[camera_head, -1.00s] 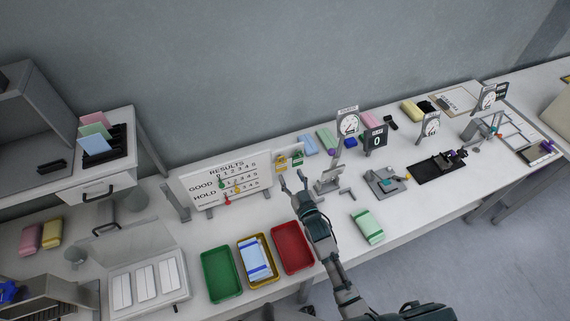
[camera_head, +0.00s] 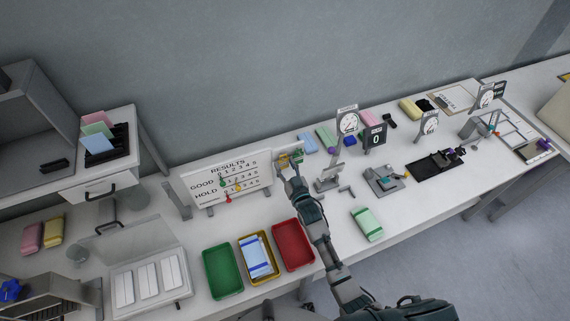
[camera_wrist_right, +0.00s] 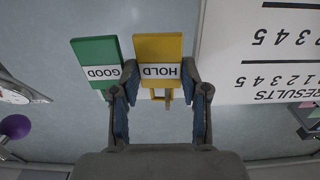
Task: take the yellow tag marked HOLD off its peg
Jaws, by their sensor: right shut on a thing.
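The yellow tag marked HOLD (camera_wrist_right: 158,47) shows upright in the right wrist view, with a small yellow piece and a peg-like part below its label. My right gripper (camera_wrist_right: 160,72) is shut on it, one finger at each side edge. In the head view the right gripper (camera_head: 287,166) is at the tag beside the results board, and the tag is small and partly covered. The green tag marked GOOD (camera_wrist_right: 96,58) is right beside it, close to one finger. Whether the yellow tag still sits on its peg I cannot tell. My left gripper is not in view.
The results board (camera_head: 226,182) stands just left of the tags. Green (camera_head: 222,272), yellow and red (camera_head: 293,246) trays lie in front, under and beside my right arm. A dial gauge on a stand (camera_head: 347,122) is to the right.

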